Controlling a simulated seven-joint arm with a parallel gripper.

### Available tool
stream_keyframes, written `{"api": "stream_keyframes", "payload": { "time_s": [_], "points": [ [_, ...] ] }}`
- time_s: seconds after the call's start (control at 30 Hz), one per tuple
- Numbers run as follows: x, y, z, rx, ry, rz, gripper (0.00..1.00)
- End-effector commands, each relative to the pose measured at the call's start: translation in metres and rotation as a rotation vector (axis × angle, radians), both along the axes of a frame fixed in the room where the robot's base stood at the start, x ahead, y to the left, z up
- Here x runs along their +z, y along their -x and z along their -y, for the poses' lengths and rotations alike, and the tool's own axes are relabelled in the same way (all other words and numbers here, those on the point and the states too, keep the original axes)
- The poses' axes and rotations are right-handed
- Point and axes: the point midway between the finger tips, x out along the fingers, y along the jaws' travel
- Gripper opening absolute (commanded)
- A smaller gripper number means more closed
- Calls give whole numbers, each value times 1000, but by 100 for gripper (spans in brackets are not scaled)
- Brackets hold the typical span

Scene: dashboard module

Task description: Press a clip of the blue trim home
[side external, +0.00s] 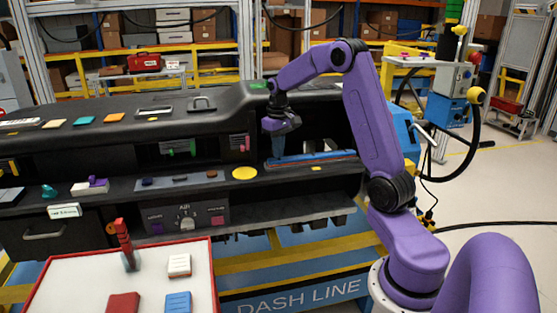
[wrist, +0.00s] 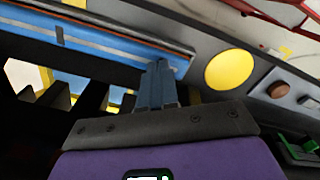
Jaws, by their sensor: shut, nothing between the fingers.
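The blue trim (side external: 312,158) is a long blue strip with a dark and orange-brown edge, lying along the dashboard's ledge at the right. In the wrist view the blue trim (wrist: 105,38) runs across the upper left and ends near the middle. My gripper (side external: 277,152) points down at the trim's left end. In the wrist view the shut, empty fingers of my gripper (wrist: 157,66) overlap the trim's lower edge near that end. I cannot tell whether the fingertips touch it. The clips cannot be made out clearly.
A yellow disc (side external: 245,173) lies on the ledge beside the trim's left end, and a brown knob (wrist: 278,90) is beyond it. The black dashboard (side external: 225,100) rises behind and overhangs an open recess. A white tray (side external: 75,270) with coloured blocks stands at the front left.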

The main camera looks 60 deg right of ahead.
Motion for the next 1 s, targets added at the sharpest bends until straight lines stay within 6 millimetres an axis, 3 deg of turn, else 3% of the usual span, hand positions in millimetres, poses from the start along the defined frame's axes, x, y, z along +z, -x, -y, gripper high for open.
{"api": "stream_keyframes", "payload": {
  "time_s": [1.0],
  "points": [
    [-10, 1, 0, 0, -1, -4, 0]
  ]
}}
